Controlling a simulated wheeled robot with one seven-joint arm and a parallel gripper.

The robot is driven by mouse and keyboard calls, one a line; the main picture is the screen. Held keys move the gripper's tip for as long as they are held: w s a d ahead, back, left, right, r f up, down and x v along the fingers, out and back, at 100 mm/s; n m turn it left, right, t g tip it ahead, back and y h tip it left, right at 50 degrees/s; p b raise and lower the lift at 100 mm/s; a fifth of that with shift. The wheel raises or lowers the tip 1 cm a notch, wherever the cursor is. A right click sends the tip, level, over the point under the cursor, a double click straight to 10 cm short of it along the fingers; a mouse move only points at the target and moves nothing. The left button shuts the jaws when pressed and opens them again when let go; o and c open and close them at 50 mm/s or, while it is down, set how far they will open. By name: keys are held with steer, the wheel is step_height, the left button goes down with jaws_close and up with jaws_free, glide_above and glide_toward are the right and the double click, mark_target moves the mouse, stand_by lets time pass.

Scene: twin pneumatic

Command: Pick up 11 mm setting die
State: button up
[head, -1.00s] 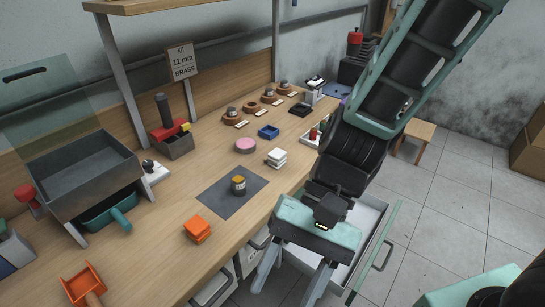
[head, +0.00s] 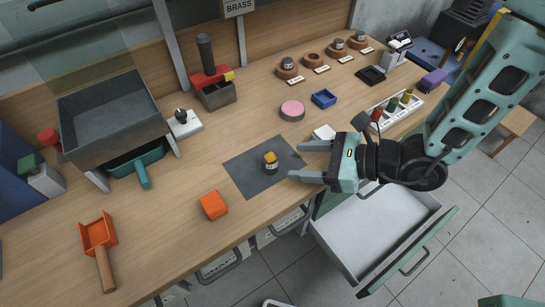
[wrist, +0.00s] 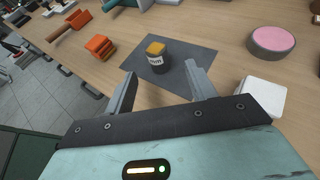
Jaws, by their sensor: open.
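A short dark cylinder with a yellow top and a pale label (head: 270,163) stands upright on the grey mat (head: 245,176). It also shows in the wrist view (wrist: 158,60), just beyond the fingertips; its label is too small to read surely. Several wooden ring stands are at the back; three hold dark dies with pale labels (head: 288,65), and one ring (head: 314,59) is empty. I cannot tell which piece is the 11 mm one. My gripper (head: 298,161) is open and empty, its fingers pointing left toward the yellow-topped cylinder, apart from it.
An orange block (head: 213,205) lies left of the mat. A pink disc (head: 292,110), blue tray (head: 323,98) and white block (head: 324,132) stand behind it. An open drawer (head: 378,235) juts out below my gripper. A sign at the back reads BRASS (head: 239,6).

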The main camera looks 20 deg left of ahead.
mark_target(270, 163)
steer(key=p+x, duration=0.2)
steer(key=x, duration=0.8)
steer(key=shift+s+r, duration=0.1)
steer(key=shift+s, duration=0.05)
jaws_close()
